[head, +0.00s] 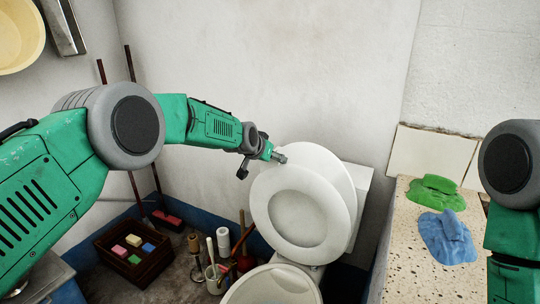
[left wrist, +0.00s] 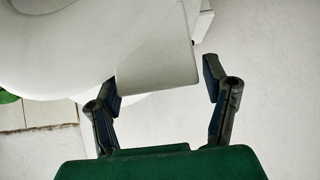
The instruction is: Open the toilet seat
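The toilet is white. Its seat ring (head: 266,205) stands raised, tilted back above the bowl (head: 270,287). The round lid (head: 325,162) is also raised behind the ring, in front of the cistern (head: 361,180). My left gripper (head: 279,156) is at the upper left edge of the raised seat and lid. In the left wrist view its two fingers (left wrist: 162,82) are spread, with a white toilet part (left wrist: 155,60) showing beyond and partly between them. I cannot tell whether they touch it. My right arm enters at the right edge; its gripper is out of view.
A stone counter (head: 401,250) at right holds a green cloth (head: 437,190) and a blue cloth (head: 447,238). A dark crate (head: 128,270) with coloured blocks, brushes and a paper roll (head: 223,241) stand on the floor at left. The wall is close behind the toilet.

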